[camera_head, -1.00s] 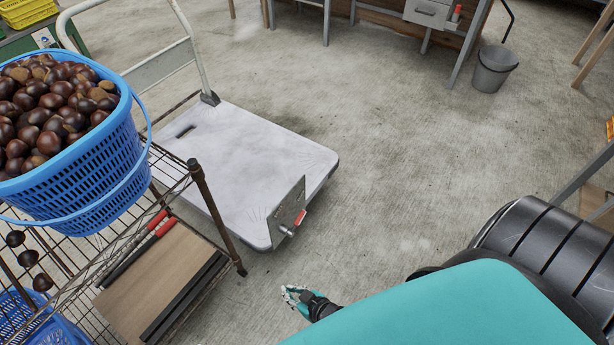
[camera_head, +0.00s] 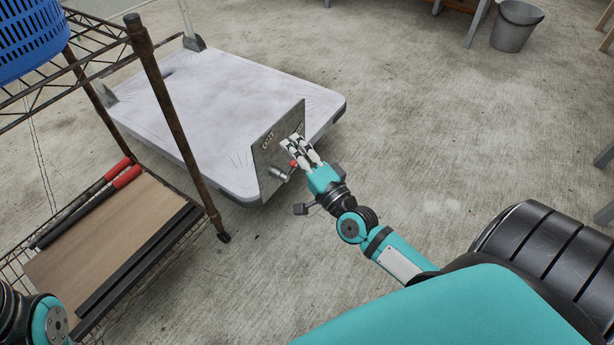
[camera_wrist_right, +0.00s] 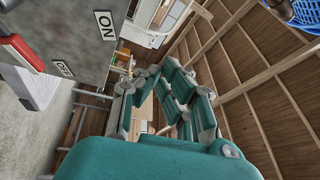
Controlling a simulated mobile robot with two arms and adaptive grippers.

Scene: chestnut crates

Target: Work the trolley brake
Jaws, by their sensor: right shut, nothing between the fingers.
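The trolley (camera_head: 215,110) is a pale grey flat platform on the floor. An upright grey brake plate (camera_head: 268,158) stands at its near right edge, with an ON label. The brake lever (camera_head: 291,165) has a red grip and a metal pivot. In the right wrist view the red grip (camera_wrist_right: 22,57) is at the left, beside the plate (camera_wrist_right: 62,32) with ON and OFF labels. My right gripper (camera_head: 293,143) is shut and empty, in front of the plate just beyond the lever; I cannot tell if it touches. My left gripper is out of view.
A rusty wire rack (camera_head: 165,110) stands at left, close to the trolley. It holds a blue basket (camera_head: 30,38) above and a wooden board (camera_head: 105,235) with red-handled tools below. A grey bucket (camera_head: 515,28) is far right. Floor right of the trolley is clear.

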